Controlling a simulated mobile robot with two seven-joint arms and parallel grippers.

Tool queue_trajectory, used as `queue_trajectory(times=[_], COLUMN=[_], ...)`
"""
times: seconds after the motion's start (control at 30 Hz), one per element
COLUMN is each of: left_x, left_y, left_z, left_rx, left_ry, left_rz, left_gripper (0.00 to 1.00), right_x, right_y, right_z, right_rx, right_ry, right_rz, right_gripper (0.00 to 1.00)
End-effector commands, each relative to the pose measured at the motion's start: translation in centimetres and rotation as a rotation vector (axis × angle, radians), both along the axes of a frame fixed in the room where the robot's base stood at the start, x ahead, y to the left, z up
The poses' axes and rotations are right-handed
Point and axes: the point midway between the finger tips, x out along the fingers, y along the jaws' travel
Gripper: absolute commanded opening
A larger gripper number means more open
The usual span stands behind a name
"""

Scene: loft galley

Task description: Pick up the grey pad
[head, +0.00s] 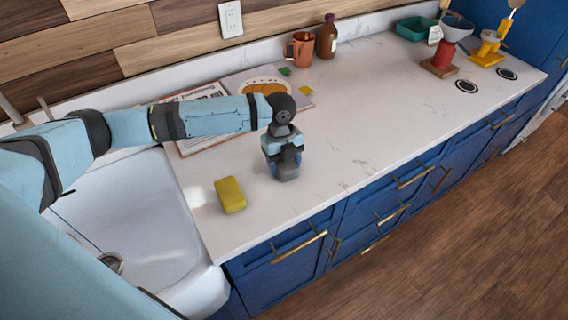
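My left gripper (287,174) points down at the white counter, to the right of a yellow sponge (230,195) and apart from it. A dark grey shape shows at its lower end. I cannot tell whether this is the fingers alone or the grey pad among them, and no grey pad stands out clearly elsewhere. The finger gap is not visible, so open or shut cannot be told. My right gripper is out of view.
The white sink (190,222) lies left of the sponge. A printed sheet, open book (262,85), copper mug (300,50) and brown bottle (327,37) are behind the gripper. A red-based dripper stand (440,65) is far right. The counter (375,120) between is clear.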

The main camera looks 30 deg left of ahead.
Motion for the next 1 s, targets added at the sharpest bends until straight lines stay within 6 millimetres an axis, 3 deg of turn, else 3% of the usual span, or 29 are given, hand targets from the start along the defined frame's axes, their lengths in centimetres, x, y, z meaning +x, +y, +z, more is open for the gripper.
queue_trajectory(times=[0.53, 0.77, 1.0], left_x=[0.0, 0.1, 0.1], left_y=[0.0, 0.0, 0.0], left_z=[0.6, 5.7, 13.1], left_rx=[0.0, -0.001, -0.001], left_ry=[-0.002, -0.005, -0.005], left_rz=[0.0, -0.001, 0.0], left_gripper=[0.36, 0.36, 0.36], right_x=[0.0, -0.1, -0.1], right_y=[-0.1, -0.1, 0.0], right_z=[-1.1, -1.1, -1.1], right_rx=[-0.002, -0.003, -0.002], right_ry=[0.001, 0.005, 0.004], right_rz=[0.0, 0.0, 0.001], right_gripper=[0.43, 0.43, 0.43])
